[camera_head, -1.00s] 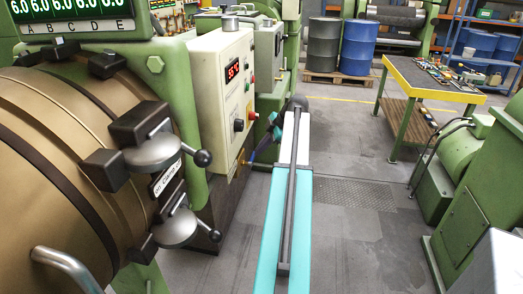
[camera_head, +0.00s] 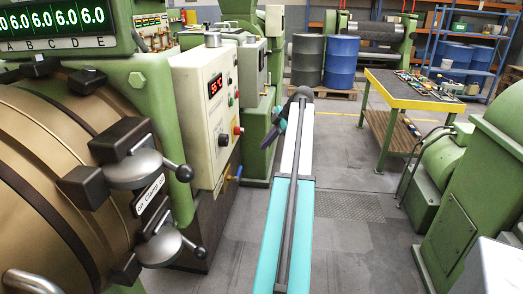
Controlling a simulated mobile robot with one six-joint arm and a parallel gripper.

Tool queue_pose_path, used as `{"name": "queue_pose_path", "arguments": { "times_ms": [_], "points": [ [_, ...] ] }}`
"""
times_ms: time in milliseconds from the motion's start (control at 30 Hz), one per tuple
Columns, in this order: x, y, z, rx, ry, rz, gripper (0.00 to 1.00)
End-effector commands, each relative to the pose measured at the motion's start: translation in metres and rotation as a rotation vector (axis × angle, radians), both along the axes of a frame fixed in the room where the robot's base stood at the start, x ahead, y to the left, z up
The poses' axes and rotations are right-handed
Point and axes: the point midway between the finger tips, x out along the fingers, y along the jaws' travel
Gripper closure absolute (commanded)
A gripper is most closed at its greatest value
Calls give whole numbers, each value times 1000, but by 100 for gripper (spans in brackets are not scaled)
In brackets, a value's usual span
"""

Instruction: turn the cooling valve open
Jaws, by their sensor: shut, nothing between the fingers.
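The small brass-yellow valve (camera_head: 239,172) sits low on the right side of the cream control cabinet, near its base. A blue part, which looks like its handle, shows at the valve, but it is too small to tell its exact angle. My gripper (camera_head: 272,134) is at the far end of my long teal and white arm, to the right of and above the valve in the picture. It is apart from the valve and looks shut and empty. Its fingertips are small and partly dark against the green machine behind.
The cream cabinet (camera_head: 204,112) has a red display, a black knob and buttons. Clamp handles (camera_head: 147,168) stick out from the barrel at left. Green machines stand behind and at right (camera_head: 478,190). A tool table (camera_head: 412,90) and drums (camera_head: 340,60) are farther back. Grey floor is open between.

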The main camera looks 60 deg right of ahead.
Motion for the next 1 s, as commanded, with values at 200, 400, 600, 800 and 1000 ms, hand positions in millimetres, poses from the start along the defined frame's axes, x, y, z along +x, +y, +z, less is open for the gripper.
{"name": "queue_pose_path", "arguments": {
  "times_ms": [200,400,600,800,1000],
  "points": [
    [-2,-12,6,-1,-1,0,100],
    [-3,-13,8,-1,-1,0,100],
    [-3,-13,7,-1,0,1,100],
    [-3,-13,7,-1,0,1,100],
    [-3,-13,7,-1,0,1,100]
  ]
}}
